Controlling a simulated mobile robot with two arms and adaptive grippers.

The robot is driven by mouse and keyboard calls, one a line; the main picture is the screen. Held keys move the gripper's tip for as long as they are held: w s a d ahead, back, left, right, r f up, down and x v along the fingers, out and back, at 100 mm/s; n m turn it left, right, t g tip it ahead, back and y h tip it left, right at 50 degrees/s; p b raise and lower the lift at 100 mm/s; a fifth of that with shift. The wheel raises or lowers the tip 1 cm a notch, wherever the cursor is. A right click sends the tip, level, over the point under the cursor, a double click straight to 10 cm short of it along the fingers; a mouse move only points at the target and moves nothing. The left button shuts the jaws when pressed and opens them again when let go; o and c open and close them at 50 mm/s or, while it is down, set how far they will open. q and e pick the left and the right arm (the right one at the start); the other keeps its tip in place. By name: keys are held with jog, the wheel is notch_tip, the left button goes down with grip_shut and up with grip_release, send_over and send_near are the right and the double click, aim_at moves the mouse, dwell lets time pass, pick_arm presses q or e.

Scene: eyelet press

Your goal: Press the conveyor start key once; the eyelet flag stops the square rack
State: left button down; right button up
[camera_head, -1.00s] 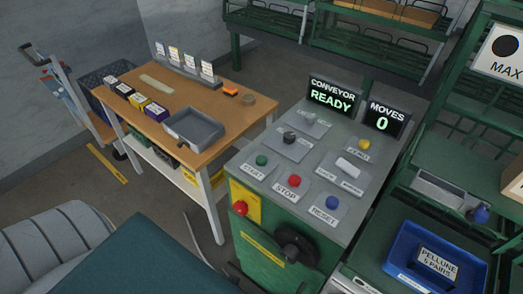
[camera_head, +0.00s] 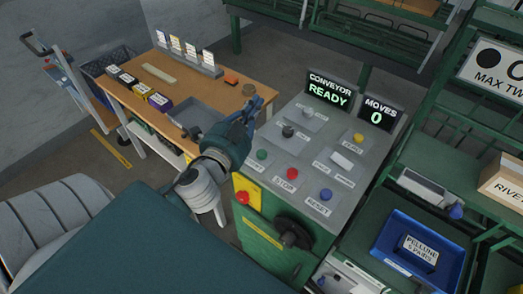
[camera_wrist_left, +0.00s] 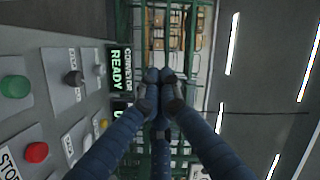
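The conveyor console (camera_head: 281,191) has a green start key (camera_head: 261,155) at its left, labelled START. The key also shows at the left edge of the wrist view (camera_wrist_left: 15,87). The console display (camera_head: 328,95) reads CONVEYOR READY; the moves display (camera_head: 378,115) reads 0. My left gripper (camera_head: 253,100) is raised beside the console's left edge, apart from the key. In the wrist view its fingertips (camera_wrist_left: 160,76) meet, with nothing seen between them. My right gripper is not in view. I cannot make out the square rack or the eyelet flag.
Close to the start key are the red stop key (camera_head: 291,174), blue reset key (camera_head: 326,194), a black knob (camera_head: 287,131) and the yellow eject key (camera_head: 358,138). A wooden table (camera_head: 135,92) stands left. A blue bin (camera_head: 445,258) sits right.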

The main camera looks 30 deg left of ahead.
pick_arm(q)
jog(key=w+d+r+m+g+h, duration=0.1)
jog(key=d+r+m+h, duration=0.2)
jog(key=d+m+h, duration=0.5)
jog(key=d+r+m+h, duration=0.3)
jog(key=d+m+h, duration=0.2)
jog(key=m, duration=0.6)
notch_tip(320, 180, down, 8)
jog(key=a+m+g+y, duration=0.1)
jog(key=a+m+g, duration=0.1)
jog(key=m+g, duration=0.4)
jog(key=a+f+m+g+y, duration=0.2)
jog(key=a+f+y, duration=0.2)
jog(key=a, duration=0.6)
jog(key=shift+f+y, duration=0.2)
jog(key=shift+y, duration=0.2)
jog(key=shift+s, duration=0.1)
